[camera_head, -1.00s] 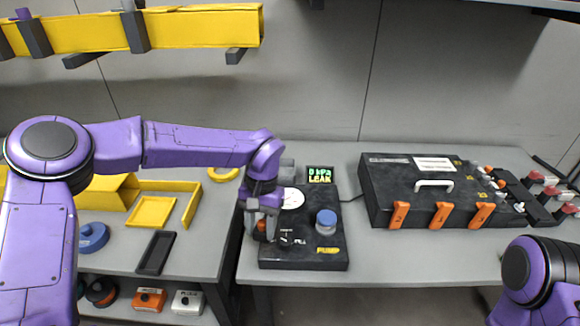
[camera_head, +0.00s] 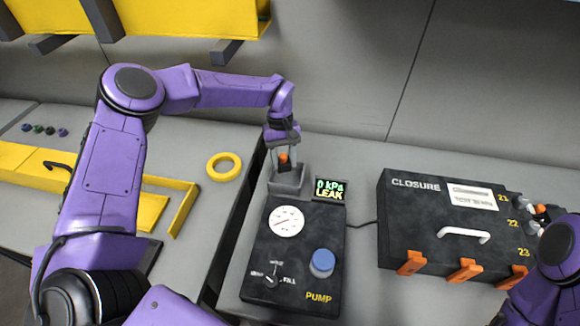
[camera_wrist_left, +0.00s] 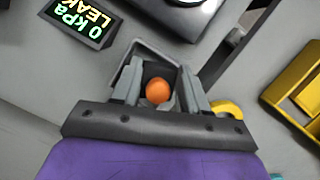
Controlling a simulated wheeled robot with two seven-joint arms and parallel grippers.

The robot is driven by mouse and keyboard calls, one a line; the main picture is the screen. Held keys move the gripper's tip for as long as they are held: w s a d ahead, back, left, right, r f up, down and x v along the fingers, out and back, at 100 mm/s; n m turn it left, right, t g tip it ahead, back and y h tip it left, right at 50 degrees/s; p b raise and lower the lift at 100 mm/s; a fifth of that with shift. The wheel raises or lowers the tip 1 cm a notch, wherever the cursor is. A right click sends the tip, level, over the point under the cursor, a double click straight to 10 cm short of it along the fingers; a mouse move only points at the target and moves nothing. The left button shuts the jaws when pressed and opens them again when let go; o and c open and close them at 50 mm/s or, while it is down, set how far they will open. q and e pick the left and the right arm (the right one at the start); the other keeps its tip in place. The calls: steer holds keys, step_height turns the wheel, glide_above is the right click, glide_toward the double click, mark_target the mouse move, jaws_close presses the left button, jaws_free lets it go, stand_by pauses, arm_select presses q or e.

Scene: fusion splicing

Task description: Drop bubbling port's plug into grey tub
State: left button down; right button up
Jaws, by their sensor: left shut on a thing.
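My left gripper (camera_head: 284,163) is shut on a small orange plug (camera_head: 283,157), low over the grey tub (camera_head: 287,187) behind the pump box. In the left wrist view the orange plug (camera_wrist_left: 158,91) shows between the fingers, with the tub (camera_wrist_left: 150,52) open around and beneath it. I cannot tell whether the plug touches the tub. The black closure box (camera_head: 440,221) stands at the right, its ports numbered 21, 22 and 23 along its right side. My right arm partly covers that side, and my right gripper is not visible.
The pump box (camera_head: 293,254) has a gauge, a dial and a blue knob. A display (camera_head: 329,189) reads 0 kPa LEAK. A yellow ring (camera_head: 223,167) lies on the left table, beyond a gap. Yellow shelving overhangs the back left. Bench between pump and closure is mostly clear.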

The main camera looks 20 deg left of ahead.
arm_select(q)
steer(key=shift+w+a+f+n, duration=0.1)
steer(key=shift+w+a+n, duration=0.15)
steer(key=shift+a+n, duration=0.2)
steer(key=shift+w+a+n, duration=0.2)
steer(key=shift+a+n, duration=0.15)
steer(key=shift+a, duration=0.2)
steer(key=f, duration=0.1)
steer(key=w+f+b, duration=0.1)
steer(key=shift+w+d+f, duration=0.1)
steer(key=shift+w+f, duration=0.15)
steer(key=shift+f, duration=0.05)
steer(key=x, duration=0.1)
steer(key=b+x, duration=0.2)
steer(key=shift+a+f, duration=0.15)
steer(key=shift+a, duration=0.1)
steer(key=shift+f, duration=0.25)
steer(key=shift+w+f, duration=0.2)
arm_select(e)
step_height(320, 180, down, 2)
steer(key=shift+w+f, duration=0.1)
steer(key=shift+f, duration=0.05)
arm_select(q)
steer(key=c, duration=0.6)
jaws_free()
steer(key=shift+c, duration=0.2)
steer(key=shift+o, duration=0.7)
steer(key=shift+s+r, duration=0.1)
steer(key=shift+s, duration=0.05)
